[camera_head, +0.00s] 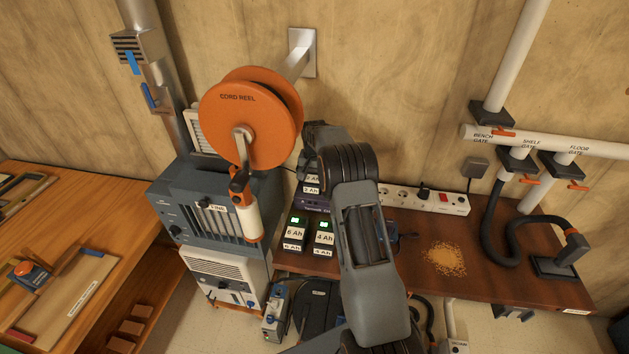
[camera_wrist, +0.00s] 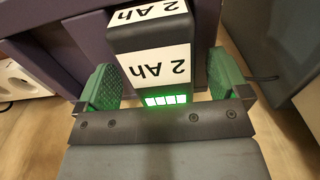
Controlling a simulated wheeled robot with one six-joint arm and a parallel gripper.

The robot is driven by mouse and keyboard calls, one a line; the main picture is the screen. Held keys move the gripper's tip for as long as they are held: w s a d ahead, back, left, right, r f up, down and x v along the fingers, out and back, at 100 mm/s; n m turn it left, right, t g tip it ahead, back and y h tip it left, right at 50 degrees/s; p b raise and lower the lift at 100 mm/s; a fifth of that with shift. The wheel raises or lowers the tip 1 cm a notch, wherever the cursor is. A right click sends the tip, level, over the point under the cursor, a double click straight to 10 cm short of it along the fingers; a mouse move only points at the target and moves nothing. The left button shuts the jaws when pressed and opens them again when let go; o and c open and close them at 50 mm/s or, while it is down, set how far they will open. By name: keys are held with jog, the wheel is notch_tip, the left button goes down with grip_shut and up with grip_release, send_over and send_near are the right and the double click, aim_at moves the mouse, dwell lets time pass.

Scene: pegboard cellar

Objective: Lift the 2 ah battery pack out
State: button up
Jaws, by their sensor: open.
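The 2 Ah battery pack (camera_wrist: 150,60) is a dark block with white "2 Ah" labels and a lit green four-bar gauge. It sits at a purple charger (camera_wrist: 85,45) in the wrist view. My gripper (camera_wrist: 164,79) is open, with one green pad on each side of the pack. A gap shows at the left pad; at the right I cannot tell whether it touches. In the head view the 2 Ah pack (camera_head: 312,188) shows partly behind my arm at the purple charger (camera_head: 316,204), and my fingertips are hidden.
Two packs labelled 6 Ah (camera_head: 296,230) and 4 Ah (camera_head: 324,236) stand in front on the brown bench (camera_head: 400,245). A grey heater-like box (camera_head: 215,210) and an orange cord reel (camera_head: 250,118) crowd the left. A power strip (camera_head: 425,199) lies behind on the right.

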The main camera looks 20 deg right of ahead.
aim_at(314, 175)
jog(key=shift+f, duration=0.15)
jog(key=c, duration=1)
jog(key=shift+o, duration=0.2)
notch_tip(314, 175, up, 10)
jog(key=shift+r+b, duration=0.1)
jog(key=shift+b, duration=0.8)
